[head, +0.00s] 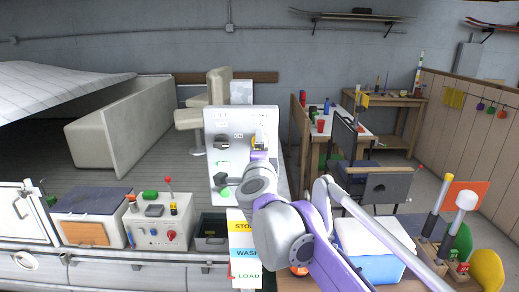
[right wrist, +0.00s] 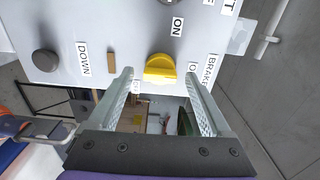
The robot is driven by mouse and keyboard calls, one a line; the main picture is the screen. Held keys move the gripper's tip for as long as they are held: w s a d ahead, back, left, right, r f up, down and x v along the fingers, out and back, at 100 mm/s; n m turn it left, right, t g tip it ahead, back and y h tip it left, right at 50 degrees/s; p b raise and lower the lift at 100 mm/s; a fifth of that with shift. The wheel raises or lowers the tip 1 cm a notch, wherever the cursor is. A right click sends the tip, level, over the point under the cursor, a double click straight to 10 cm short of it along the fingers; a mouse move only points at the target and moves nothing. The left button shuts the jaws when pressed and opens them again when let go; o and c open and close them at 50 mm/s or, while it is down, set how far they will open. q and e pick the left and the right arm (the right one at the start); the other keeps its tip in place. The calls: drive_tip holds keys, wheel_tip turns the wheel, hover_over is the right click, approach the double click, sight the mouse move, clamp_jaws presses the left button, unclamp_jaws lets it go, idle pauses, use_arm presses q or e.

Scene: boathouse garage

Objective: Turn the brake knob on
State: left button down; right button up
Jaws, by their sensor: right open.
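The brake knob is yellow and sits on an upright white panel (head: 225,135). In the right wrist view the knob (right wrist: 160,69) lies between my finger tips, with a gap on each side. A "BRAKE" label (right wrist: 209,70) is beside it, with an "ON" label (right wrist: 178,27) nearby; another label by the knob is partly hidden. My right gripper (right wrist: 159,76) is open at the panel, its fingers on either side of the knob. In the head view my right gripper (head: 259,150) covers most of the knob. My left gripper is not in view.
A dark round knob (right wrist: 46,61) sits by a "DOWN" label. A control box (head: 150,228) with levers and a red button stands left of the panel. A stack of "STOP", "WASH", "LOAD" signs (head: 245,254) is below. A blue-and-white cooler (head: 372,258) stands to the right.

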drive_tip(key=s+b, duration=0.1)
drive_tip(key=s, duration=1)
drive_tip(key=s+d+f+n+g+y, duration=0.2)
drive_tip(key=s+f+n, duration=0.25)
drive_tip(key=f, duration=0.25)
drive_tip(key=s+d+f+n+g+y+p, duration=0.1)
drive_tip(key=s+d+f+n+g, duration=0.2)
drive_tip(key=f+n, duration=0.4)
drive_tip(key=s+d+f+n+g+y, duration=0.1)
drive_tip(key=s+f+n+g+y, duration=0.1)
drive_tip(key=s+f+n, duration=0.45)
drive_tip(key=s+d+f+g+h, duration=0.2)
drive_tip(key=s+d+f, duration=0.4)
drive_tip(key=f, duration=0.3)
drive_tip(key=s+d+f+g+h+p, duration=0.1)
drive_tip(key=s+d+f+g+h, duration=0.2)
drive_tip(key=s+d+f, duration=0.2)
wheel_tip(320, 180, down, 4)
drive_tip(key=shift+s+d+r+g, duration=0.1)
drive_tip(key=shift+s+d+g, duration=0.25)
drive_tip(key=shift+s, duration=0.45)
